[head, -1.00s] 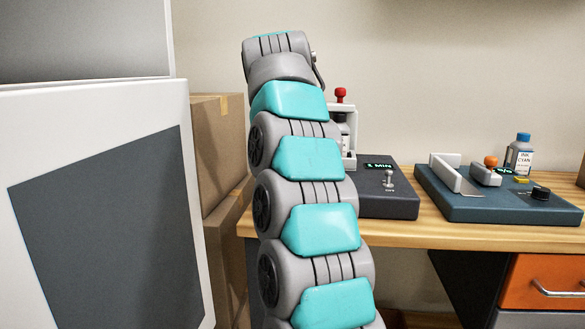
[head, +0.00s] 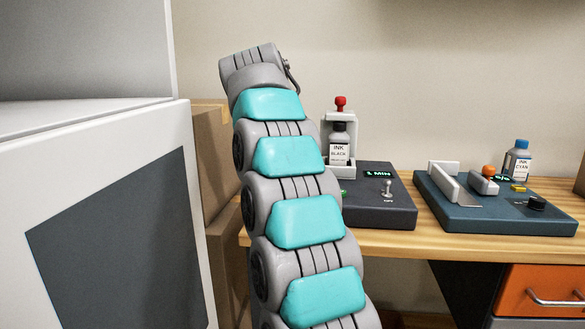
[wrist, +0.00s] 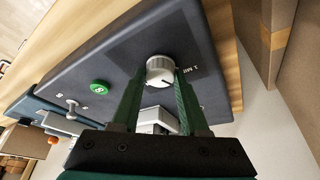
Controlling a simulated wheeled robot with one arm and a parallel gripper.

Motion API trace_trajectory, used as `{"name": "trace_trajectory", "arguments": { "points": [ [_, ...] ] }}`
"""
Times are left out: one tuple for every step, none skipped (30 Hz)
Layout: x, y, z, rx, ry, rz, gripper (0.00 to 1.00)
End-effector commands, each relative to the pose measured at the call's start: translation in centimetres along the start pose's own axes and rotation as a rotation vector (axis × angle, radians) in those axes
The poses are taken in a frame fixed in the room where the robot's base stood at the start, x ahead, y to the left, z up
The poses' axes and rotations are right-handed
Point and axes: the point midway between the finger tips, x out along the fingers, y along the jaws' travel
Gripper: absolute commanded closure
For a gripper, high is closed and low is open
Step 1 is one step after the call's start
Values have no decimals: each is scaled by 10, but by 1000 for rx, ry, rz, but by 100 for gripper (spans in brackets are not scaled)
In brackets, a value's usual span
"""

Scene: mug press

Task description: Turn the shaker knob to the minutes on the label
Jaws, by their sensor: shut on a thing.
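The shaker (head: 385,218) is a dark grey box on the bench; its display (head: 379,174) reads 1 MIN in green. The knob (wrist: 160,65) is pale with a ribbed rim and a dark pointer line, seen in the wrist view. My gripper (wrist: 160,78) has its two green fingers on either side of the knob, shut on it. In the head view my arm hides the knob and gripper. A bottle (head: 340,135) labelled INK BLACK stands in the white holder (head: 350,117) under a red-topped clamp; any minutes on its label are too small to read.
The shaker has a toggle switch (head: 388,190) marked OFF and a green button (wrist: 99,87). To the right stand a blue-grey device (head: 465,215) and a cyan ink bottle (head: 518,160). Cardboard boxes (head: 217,160) and a white cabinet (head: 110,115) stand left.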

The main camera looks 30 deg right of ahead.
Motion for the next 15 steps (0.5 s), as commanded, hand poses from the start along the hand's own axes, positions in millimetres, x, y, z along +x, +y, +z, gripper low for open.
{"name": "trace_trajectory", "arguments": {
  "points": [
    [-4, 0, -2, 24, 1, 10, 100],
    [-4, 0, -1, 37, 1, 15, 100],
    [-3, 0, -1, 52, 1, 20, 100],
    [-2, -1, -1, 59, 1, 23, 100],
    [-2, -1, -1, 64, 1, 25, 100],
    [-1, -1, 0, 69, 2, 26, 100],
    [-1, -1, 0, 71, 2, 27, 100],
    [-1, -1, 0, 72, 2, 27, 100],
    [-1, -1, 0, 71, 2, 27, 100],
    [-1, -1, 0, 71, 2, 26, 100],
    [-1, -1, 0, 71, 2, 26, 100],
    [-1, -1, 0, 70, 2, 26, 100],
    [-1, -1, 0, 70, 2, 26, 100],
    [-1, -1, 0, 70, 2, 26, 100],
    [-1, -1, 0, 70, 2, 26, 53]
  ]
}}
